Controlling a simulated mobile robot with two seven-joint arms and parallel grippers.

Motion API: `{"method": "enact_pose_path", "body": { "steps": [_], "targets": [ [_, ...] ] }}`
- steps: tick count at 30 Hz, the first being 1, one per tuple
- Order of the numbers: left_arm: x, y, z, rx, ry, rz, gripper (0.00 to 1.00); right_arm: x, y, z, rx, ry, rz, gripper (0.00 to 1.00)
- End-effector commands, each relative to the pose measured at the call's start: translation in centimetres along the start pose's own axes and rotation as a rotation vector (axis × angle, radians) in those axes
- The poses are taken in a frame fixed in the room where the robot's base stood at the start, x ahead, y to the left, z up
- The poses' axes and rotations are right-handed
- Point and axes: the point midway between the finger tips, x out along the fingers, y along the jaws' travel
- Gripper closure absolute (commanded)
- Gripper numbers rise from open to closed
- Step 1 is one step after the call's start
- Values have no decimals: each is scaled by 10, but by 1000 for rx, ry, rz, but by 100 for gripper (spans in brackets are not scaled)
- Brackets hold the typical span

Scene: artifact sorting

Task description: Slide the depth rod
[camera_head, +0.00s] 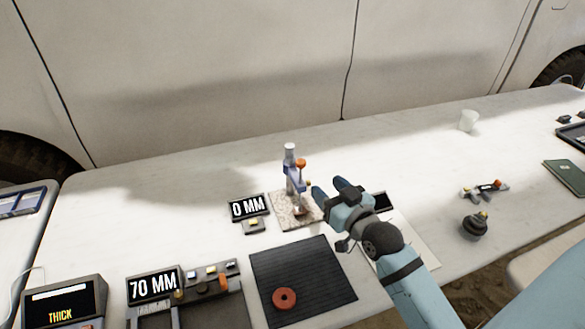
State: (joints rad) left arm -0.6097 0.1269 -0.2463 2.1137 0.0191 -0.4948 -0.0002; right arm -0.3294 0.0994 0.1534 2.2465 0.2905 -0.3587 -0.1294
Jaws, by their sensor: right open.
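A small measuring stand (291,165) with a grey upright post and an orange knob (301,163) stands on a speckled stone base (284,216). A display beside it (249,206) reads 0 MM. At the lower left, a dark instrument (222,304) with an orange slider-like part has a display (154,287) reading 70 MM. I cannot tell which part is the depth rod. My right gripper (328,188) is open just right of the stand, its dark fingers pointing toward it. I cannot tell whether they touch it. My left gripper is not in view.
A dark ribbed mat (314,262) with an orange-red ring (284,298) lies in front. A screen (62,303) reads THICK. A dark knobbed object (475,225), a small tool (484,189) and a white cup (468,121) stand to the right. The table's back is mostly clear.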

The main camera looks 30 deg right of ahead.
Motion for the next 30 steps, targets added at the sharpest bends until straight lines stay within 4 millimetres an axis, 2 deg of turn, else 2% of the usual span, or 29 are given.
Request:
{"method": "enact_pose_path", "body": {
  "steps": [5, 12, 18, 24, 30],
  "targets": [
    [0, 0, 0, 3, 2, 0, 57, 29, 0, -1, 1, 1, 0, 47],
    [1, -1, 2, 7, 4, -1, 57, 81, -1, -1, 2, 1, -1, 47],
    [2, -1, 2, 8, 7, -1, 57, 114, -1, 0, 2, -1, -1, 47],
    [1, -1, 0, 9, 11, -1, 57, 130, -1, 0, 0, -2, -1, 47],
    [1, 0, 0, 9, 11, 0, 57, 131, -1, 0, 0, -3, -1, 47]
  ]
}}
